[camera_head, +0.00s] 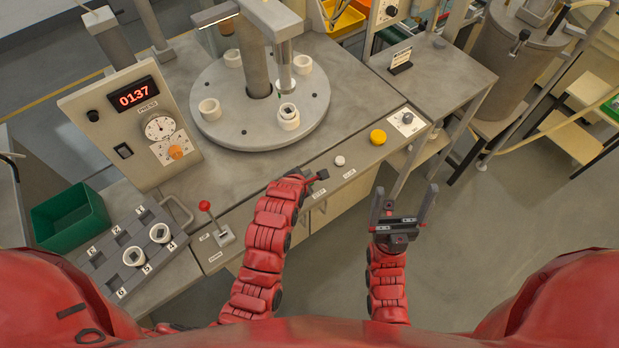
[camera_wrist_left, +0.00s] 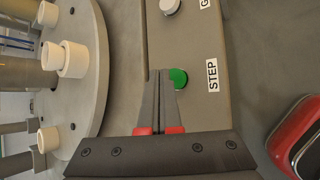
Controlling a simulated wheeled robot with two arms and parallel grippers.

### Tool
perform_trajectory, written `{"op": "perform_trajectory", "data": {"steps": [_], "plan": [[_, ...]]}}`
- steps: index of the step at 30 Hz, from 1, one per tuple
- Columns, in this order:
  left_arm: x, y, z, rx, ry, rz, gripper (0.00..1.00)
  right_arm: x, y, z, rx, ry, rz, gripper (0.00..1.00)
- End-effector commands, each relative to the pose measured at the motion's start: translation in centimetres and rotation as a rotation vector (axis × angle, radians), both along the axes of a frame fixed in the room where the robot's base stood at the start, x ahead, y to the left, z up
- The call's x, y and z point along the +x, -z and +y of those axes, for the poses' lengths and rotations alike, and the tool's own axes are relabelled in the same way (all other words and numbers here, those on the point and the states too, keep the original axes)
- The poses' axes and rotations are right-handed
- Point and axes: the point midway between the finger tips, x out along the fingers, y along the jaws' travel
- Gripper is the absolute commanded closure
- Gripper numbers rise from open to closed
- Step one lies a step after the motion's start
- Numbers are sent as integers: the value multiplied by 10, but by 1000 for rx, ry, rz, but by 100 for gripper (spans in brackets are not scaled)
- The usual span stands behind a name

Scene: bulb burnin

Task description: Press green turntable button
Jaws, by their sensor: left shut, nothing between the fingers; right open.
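The green button (camera_wrist_left: 179,78) shows in the left wrist view on the grey panel, beside a label reading STEP (camera_wrist_left: 212,75). My left gripper (camera_wrist_left: 160,76) is shut and empty, its fingertips partly covering the button's edge; I cannot tell whether they touch it. In the head view my left gripper (camera_head: 322,176) is at the front edge of the bench, and the green button is not visible there. The grey turntable (camera_head: 225,125) stands behind it, carrying several white cups. My right gripper (camera_head: 405,195) is open and empty, off the bench's front edge.
A white button (camera_head: 339,160) and a yellow button (camera_head: 378,136) sit to the right along the bench. A red-knobbed lever (camera_head: 204,206) is to the left. A gauge panel (camera_head: 140,125) reads 0137. A numbered rack (camera_head: 130,255) and green bin (camera_head: 70,220) stand far left.

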Motion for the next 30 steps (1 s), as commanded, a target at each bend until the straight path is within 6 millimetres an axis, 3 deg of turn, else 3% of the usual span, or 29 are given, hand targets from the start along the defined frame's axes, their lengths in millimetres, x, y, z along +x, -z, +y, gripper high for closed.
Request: {"op": "perform_trajectory", "data": {"steps": [30], "plan": [[0, 8, 0, 0, 0, 0, 100, 0, 8, 0, 0, 0, 0, 6]]}}
